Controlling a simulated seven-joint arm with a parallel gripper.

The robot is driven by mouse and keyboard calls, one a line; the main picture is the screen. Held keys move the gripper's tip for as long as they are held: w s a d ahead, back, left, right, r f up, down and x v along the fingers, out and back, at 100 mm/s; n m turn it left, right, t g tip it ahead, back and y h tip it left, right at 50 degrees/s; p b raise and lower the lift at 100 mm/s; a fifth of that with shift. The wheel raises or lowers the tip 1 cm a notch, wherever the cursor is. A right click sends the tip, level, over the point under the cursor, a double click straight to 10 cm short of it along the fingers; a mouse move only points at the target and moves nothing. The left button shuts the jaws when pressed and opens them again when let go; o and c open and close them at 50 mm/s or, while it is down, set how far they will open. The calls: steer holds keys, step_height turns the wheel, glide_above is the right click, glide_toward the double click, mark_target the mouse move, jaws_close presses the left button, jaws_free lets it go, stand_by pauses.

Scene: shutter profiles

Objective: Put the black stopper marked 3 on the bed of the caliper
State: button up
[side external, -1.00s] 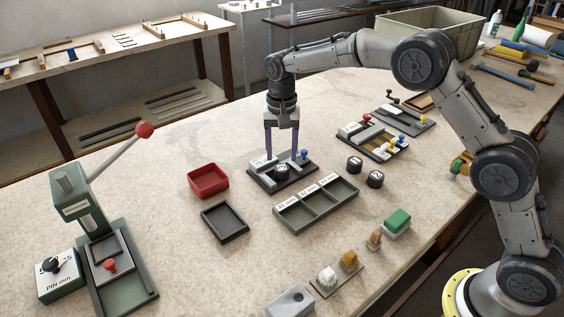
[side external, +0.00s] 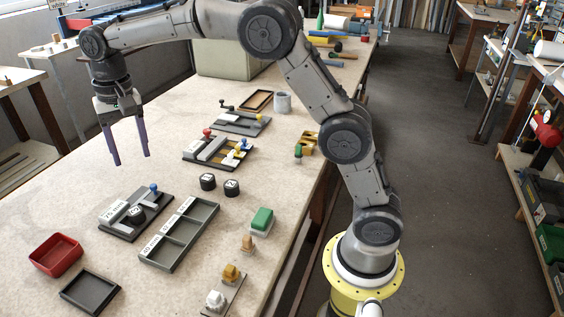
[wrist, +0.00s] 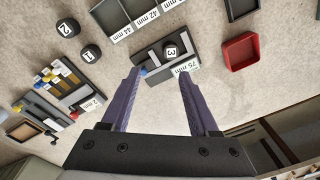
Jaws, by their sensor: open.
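The caliper (side external: 122,231) is a dark plate with grey bars, a "75 mm" label and a blue knob (side external: 153,187). It also shows in the wrist view (wrist: 150,58). The black stopper marked 3 (wrist: 171,48) sits upright on the caliper, beside its bars, with its number up; it also shows in the side view (side external: 136,214). My gripper (side external: 132,159) is open and empty, raised above the bench and clear of the stopper. In the wrist view its two purple fingers (wrist: 158,73) are spread wide, with the caliper beyond their tips.
Black stoppers marked 2 (wrist: 65,27) and 1 (wrist: 90,53) stand on the bench. A three-compartment tray (side external: 162,257) lies beside the caliper. A red bin (side external: 57,256) and a dark tray (side external: 90,291) are nearby. Another fixture (side external: 205,150) with coloured knobs stands further back.

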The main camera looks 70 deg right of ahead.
steer(key=s+d+r+n+t, duration=0.25)
steer(key=s+r, duration=0.35)
steer(key=s, duration=0.4)
steer(key=s+d+f+n+t, duration=0.1)
steer(key=s+d+f+n, duration=0.1)
steer(key=s, duration=0.9)
steer(key=s+d+f+n+t, duration=0.1)
steer(key=s+d+f+n, duration=0.1)
steer(key=s, duration=1)
steer(key=shift+s+f, duration=0.15)
steer(key=shift+f, duration=0.75)
steer(key=shift+c, duration=0.2)
